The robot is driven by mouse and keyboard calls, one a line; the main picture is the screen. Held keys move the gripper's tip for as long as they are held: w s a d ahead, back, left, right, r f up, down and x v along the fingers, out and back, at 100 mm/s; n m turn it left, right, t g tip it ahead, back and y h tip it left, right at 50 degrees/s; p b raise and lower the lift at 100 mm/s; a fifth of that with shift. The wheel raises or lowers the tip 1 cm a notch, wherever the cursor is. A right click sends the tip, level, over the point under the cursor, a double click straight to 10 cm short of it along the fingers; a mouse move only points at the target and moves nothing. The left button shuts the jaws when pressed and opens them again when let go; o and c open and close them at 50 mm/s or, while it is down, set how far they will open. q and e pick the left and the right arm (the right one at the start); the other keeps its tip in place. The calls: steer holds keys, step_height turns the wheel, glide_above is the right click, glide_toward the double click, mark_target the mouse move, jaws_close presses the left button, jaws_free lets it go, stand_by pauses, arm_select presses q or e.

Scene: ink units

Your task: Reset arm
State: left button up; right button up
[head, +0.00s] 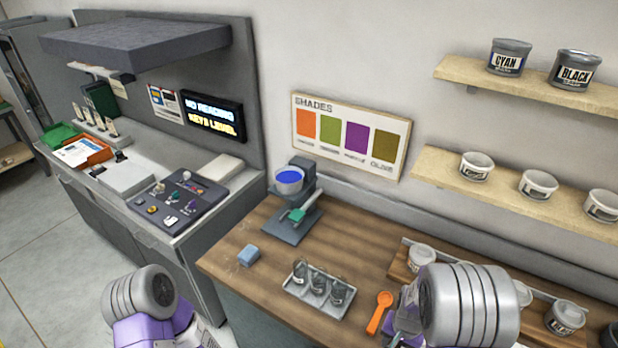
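My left arm (140,295) comes in at the lower left, showing a grey ribbed joint and purple links in front of the grey cabinet and floor. My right arm (468,305) shows a similar grey joint at the lower right, in front of the wooden counter (225,262). I make out no fingertips of either gripper; both lie hidden or outside the picture. A small greyish piece beside the right joint is partly covered, and I cannot tell what it is.
White tubs stand in a wooden rack (398,268) behind my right arm. Shelves (520,193) hold more tubs.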

steer(key=shift+n, duration=0.8)
steer(key=f, duration=0.2)
steer(key=s+a+f, duration=0.1)
steer(key=f, duration=0.2)
steer(key=s+a+f, duration=0.1)
steer(key=f, duration=0.1)
steer(key=shift+s+f, duration=0.2)
steer(key=shift+s, duration=0.05)
steer(key=s+a+f+n+y, duration=0.2)
steer(key=s+a+f+y, duration=0.3)
steer(key=s+a, duration=0.4)
arm_select(q)
step_height(320, 180, down, 17)
steer(key=b, duration=1.6)
steer(key=shift+w+r+b, duration=0.2)
steer(key=shift+w+b, duration=0.1)
steer(key=shift+w, duration=0.05)
arm_select(e)
step_height(320, 180, down, 18)
steer(key=w+a, duration=0.1)
steer(key=a, duration=0.1)
steer(key=shift+w+r+t+h, duration=0.15)
steer(key=shift+r+t+h, duration=0.15)
steer(key=shift+h, duration=0.1)
